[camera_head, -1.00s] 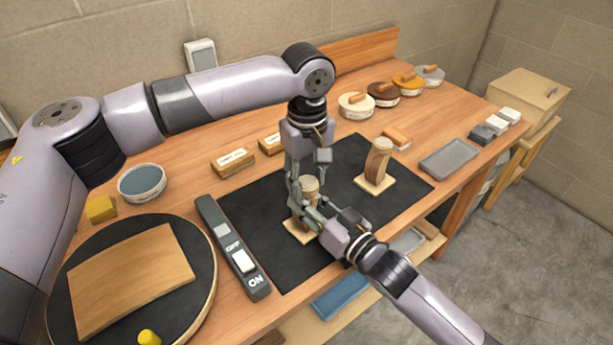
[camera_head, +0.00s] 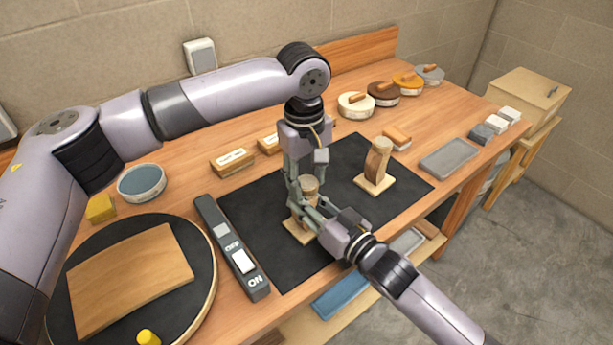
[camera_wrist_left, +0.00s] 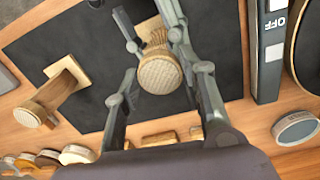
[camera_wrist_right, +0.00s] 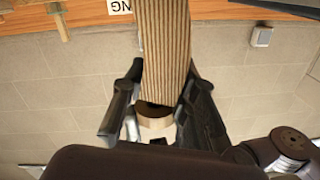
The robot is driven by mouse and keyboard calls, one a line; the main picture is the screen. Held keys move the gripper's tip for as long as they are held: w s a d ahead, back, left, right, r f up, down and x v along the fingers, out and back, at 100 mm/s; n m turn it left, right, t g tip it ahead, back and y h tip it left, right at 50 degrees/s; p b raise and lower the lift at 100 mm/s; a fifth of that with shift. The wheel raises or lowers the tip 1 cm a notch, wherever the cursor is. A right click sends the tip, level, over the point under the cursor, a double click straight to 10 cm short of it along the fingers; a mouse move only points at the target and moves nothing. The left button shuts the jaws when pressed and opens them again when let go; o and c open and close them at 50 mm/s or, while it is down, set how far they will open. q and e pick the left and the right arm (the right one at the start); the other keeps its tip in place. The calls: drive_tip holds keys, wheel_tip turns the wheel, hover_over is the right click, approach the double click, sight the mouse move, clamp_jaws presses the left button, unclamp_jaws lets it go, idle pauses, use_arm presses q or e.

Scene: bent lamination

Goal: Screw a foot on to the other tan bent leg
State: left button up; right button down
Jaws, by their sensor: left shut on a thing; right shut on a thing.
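The tan bent leg (camera_head: 298,212) stands upright on a square plywood base (camera_head: 294,231) on the black mat. A round pale foot (camera_head: 309,184) sits at its top end; the left wrist view shows its woven-looking upper face (camera_wrist_left: 160,76). My left gripper (camera_head: 306,182) comes from above and is shut on the foot. My right gripper (camera_head: 302,203) comes from the front right and is shut on the leg, whose striped edge (camera_wrist_right: 163,50) shows between its fingers. The joint between foot and leg is mostly hidden. The other bent leg (camera_head: 377,161) stands on its own base, with a foot on top (camera_head: 382,144).
The black mat (camera_head: 345,205) has bare room around both legs. A grey ON/OFF switch box (camera_head: 232,245) lies left of it, beside a round turntable (camera_head: 205,265) bearing a wood sheet. Lidded tubs (camera_head: 356,105) and a grey tray (camera_head: 450,158) are at the back right.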

use_arm(q)
drive_tip(key=shift+s+f, duration=0.25)
drive_tip(key=shift+f, duration=0.75)
drive_tip(key=shift+c, duration=0.9)
drive_tip(key=shift+s+r, duration=0.1)
drive_tip(key=shift+r, duration=0.15)
idle(0.8)
drive_tip(key=shift+o, duration=0.3)
drive_tip(key=shift+s+a+f, duration=0.1)
drive_tip(key=shift+s+f, duration=0.1)
drive_tip(key=shift+f, duration=0.3)
drive_tip(key=shift+o, duration=1.7)
drive_tip(key=shift+w, duration=0.1)
